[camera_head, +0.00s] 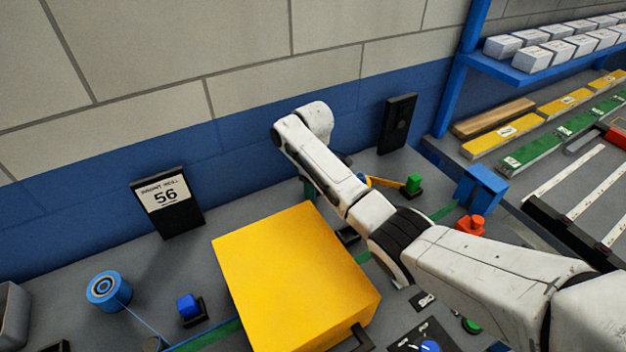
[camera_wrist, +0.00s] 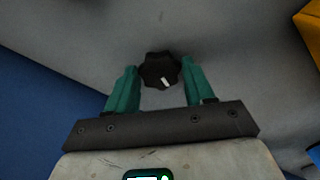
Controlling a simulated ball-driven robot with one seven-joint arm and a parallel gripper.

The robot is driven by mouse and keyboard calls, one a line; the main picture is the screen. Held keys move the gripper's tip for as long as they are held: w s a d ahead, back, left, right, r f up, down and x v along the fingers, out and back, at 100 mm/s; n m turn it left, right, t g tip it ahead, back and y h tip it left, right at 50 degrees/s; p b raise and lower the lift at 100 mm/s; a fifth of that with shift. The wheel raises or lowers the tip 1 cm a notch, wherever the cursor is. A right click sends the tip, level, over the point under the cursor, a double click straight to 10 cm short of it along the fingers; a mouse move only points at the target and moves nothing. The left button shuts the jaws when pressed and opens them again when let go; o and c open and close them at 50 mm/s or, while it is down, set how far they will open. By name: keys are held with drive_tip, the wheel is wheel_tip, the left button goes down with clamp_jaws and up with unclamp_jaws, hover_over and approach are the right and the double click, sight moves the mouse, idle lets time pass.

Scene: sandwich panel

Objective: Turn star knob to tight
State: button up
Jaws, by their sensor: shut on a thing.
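The black star knob (camera_wrist: 158,68) sits on a grey surface at the upper middle of the wrist view. It has a lobed rim and a short white mark, which lies toward the lower right of the knob. My gripper (camera_wrist: 159,72) has its two green fingers on either side of the knob and is shut on it. In the head view only a bit of green finger (camera_head: 309,191) shows behind the yellow box, and the knob is hidden there. No tight marking can be made out.
A large yellow box (camera_head: 290,278) stands in front of my gripper. A black sign reading 56 (camera_head: 166,202) and a blue spool (camera_head: 108,289) are at left. A wall rises behind.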

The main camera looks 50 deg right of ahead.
drive_tip(key=m+p, duration=0.1)
drive_tip(key=m, duration=0.2)
drive_tip(key=shift+a+r+m+p, duration=0.1)
drive_tip(key=shift+m+p, duration=0.3)
drive_tip(key=m+p, duration=0.1)
drive_tip(key=m, duration=0.2)
drive_tip(key=shift+m, duration=0.3)
drive_tip(key=m+p, duration=0.1)
drive_tip(key=m, duration=0.5)
drive_tip(key=shift+w, duration=0.1)
drive_tip(key=shift+m, duration=0.3)
drive_tip(key=o, duration=1)
wheel_tip(320, 180, up, 11)
drive_tip(key=shift+f+b, duration=0.15)
drive_tip(key=shift+b, duration=0.15)
